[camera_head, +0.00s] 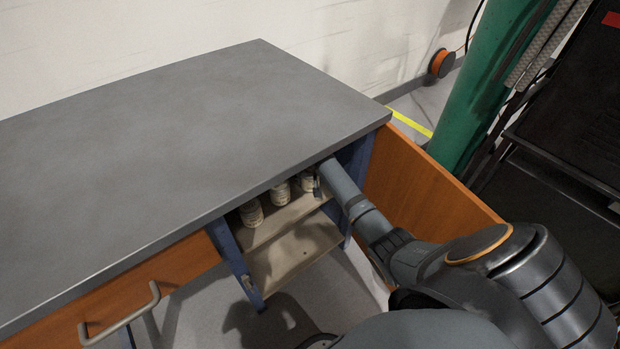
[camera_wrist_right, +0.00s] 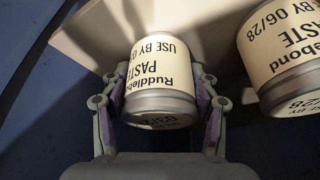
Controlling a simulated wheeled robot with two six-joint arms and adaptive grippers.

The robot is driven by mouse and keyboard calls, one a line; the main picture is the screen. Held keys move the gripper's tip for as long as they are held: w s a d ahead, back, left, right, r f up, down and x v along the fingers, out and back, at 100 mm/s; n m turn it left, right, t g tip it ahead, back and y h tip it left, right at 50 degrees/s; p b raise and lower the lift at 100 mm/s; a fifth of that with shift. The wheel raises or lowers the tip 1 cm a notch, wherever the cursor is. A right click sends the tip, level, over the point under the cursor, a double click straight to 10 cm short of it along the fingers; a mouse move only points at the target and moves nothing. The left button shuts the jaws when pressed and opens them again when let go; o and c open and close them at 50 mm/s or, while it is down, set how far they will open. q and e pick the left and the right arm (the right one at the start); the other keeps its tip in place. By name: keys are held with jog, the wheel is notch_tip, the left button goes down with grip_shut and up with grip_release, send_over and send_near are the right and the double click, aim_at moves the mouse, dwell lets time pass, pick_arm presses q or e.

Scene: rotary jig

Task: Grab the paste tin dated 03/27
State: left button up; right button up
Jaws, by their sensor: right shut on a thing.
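A paste tin (camera_wrist_right: 160,78) with a cream label and grey metal ends sits between the fingers of my right gripper (camera_wrist_right: 158,88) in the right wrist view. Its label appears upside down and reads "PASTE" and "USE BY 03/", with the rest cut off by the curve. My right gripper is shut on this tin, at the shelf. A second tin (camera_wrist_right: 283,50), marked 06/28, stands apart to the right. In the head view, cream tins stand in the cupboard, one at the left (camera_head: 251,214) and one in the middle (camera_head: 280,192). My left gripper is not in view.
The cupboard shelf (camera_head: 285,218) lies under the grey worktop (camera_head: 190,150), whose edge overhangs the tins. An open orange door (camera_head: 425,190) stands to the right of my arm. A closed drawer with a handle (camera_head: 120,315) is at the lower left.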

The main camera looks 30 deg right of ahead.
jog(key=shift+r, duration=0.25)
jog(key=shift+s+a+r+p, duration=0.15)
jog(key=shift+s+r+p, duration=0.15)
jog(key=shift+r+p, duration=0.4)
pick_arm(q)
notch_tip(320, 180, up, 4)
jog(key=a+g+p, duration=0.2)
jog(key=p, duration=0.1)
pick_arm(e)
jog(key=s+a, duration=0.1)
jog(key=s, duration=0.2)
jog(key=s+a, duration=0.1)
jog(key=s, duration=0.1)
jog(key=shift+s+a, duration=0.3)
pick_arm(q)
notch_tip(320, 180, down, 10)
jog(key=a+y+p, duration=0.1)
jog(key=p, duration=0.1)
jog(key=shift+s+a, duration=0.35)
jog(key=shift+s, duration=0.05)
pick_arm(e)
jog(key=s+a, duration=0.4)
jog(key=s, duration=0.6)
jog(key=shift+a+f, duration=0.2)
jog(key=shift+a, duration=0.2)
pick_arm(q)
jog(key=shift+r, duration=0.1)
